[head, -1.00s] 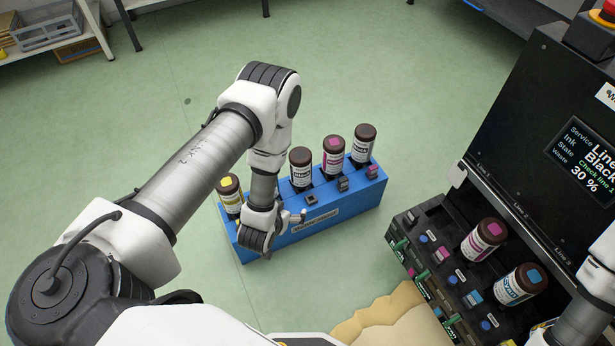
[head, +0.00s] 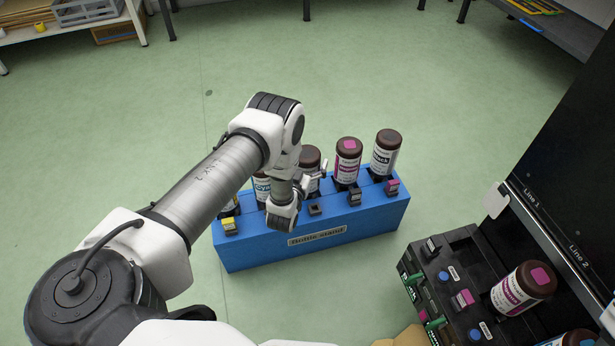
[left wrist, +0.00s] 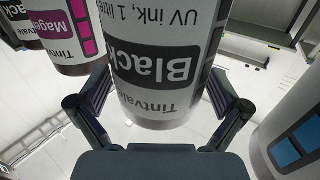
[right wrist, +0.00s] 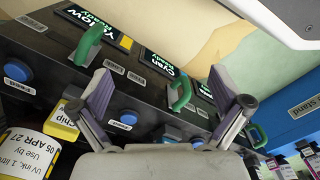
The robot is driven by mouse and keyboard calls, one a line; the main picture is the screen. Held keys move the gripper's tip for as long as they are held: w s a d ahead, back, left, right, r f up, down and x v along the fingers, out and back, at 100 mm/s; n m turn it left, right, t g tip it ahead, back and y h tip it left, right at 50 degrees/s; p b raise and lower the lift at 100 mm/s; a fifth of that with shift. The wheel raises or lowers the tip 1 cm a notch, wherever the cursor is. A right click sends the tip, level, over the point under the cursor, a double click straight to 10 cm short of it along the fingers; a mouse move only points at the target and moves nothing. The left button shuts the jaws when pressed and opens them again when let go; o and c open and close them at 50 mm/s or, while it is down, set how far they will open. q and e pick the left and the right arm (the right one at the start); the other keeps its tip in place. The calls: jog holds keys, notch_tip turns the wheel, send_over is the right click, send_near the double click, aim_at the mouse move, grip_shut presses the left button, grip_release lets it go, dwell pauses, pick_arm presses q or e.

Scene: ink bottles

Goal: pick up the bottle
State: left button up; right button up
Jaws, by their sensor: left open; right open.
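The blue bottle stand (head: 365,221) holds a row of brown-capped ink bottles. My left gripper (head: 314,178) is at the middle bottle (head: 309,157), whose lower part it partly hides. In the left wrist view this bottle (left wrist: 150,40) has a white label reading "Black" and fills the space between the fingers. My left gripper (left wrist: 160,75) is open, one finger on each side of it; I cannot tell if they touch. The bottle stands in the stand. My right gripper (right wrist: 160,72) is open and empty, by the black ink machine.
A magenta bottle (head: 347,160) and another black bottle (head: 386,153) stand right of the middle one. A cyan bottle (head: 262,186) is close on its left. The machine (head: 447,275) with a magenta bottle (head: 524,288) is at right. Green floor behind the stand is clear.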

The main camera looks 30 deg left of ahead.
pick_arm(q)
jog(key=shift+w+r, duration=0.1)
jog(key=c, duration=1.7)
